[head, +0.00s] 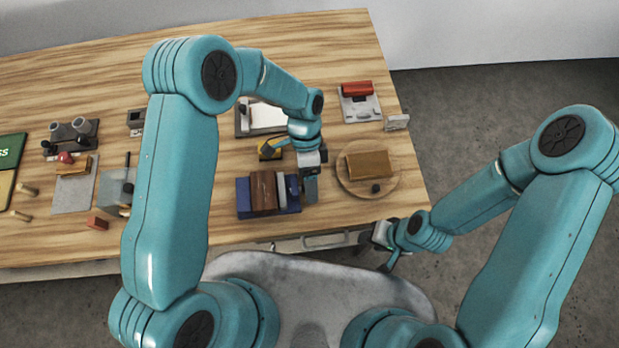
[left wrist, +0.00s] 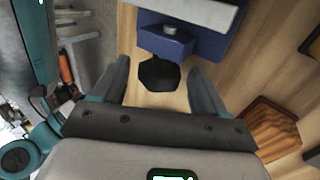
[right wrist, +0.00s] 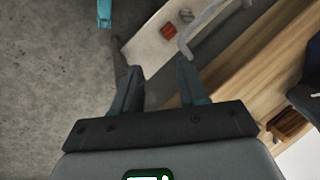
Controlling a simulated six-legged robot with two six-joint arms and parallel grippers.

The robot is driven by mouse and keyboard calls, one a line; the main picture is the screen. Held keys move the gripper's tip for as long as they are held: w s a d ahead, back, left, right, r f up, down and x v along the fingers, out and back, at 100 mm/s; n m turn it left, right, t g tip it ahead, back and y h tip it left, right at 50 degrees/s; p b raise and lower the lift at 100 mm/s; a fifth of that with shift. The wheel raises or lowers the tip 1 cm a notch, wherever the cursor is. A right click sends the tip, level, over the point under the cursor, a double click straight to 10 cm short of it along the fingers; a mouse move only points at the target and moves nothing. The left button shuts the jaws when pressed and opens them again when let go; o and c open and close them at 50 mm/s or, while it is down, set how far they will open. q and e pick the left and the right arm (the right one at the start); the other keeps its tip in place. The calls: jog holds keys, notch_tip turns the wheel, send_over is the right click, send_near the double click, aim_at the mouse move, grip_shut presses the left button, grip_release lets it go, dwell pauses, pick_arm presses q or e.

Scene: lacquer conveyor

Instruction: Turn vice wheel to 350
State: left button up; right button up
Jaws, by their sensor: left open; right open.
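The blue vice (head: 243,200) stands near the table's front edge, with a brown block (head: 263,190) between its jaws. In the left wrist view the vice body (left wrist: 190,45) is at the top, and its dark faceted wheel (left wrist: 159,75) sits below it. My left gripper (head: 311,187) is at the vice's right side and hides the wheel in the head view. Its two fingers are open, one on each side of the wheel, with gaps visible. My right gripper (head: 389,263) is open and empty, off the table's front edge; it also shows in the right wrist view (right wrist: 160,66).
A round wooden board (head: 394,185) carrying a brown block (head: 369,164) is right of the vice. A drawer handle (head: 323,241) is at the table's front. The floor right of the table is clear.

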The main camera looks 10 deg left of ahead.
pick_arm(q)
jog(key=b+v, duration=0.3)
jog(key=v, duration=1.3)
jog(key=shift+r, duration=0.15)
jog(key=shift+w+d, duration=0.1)
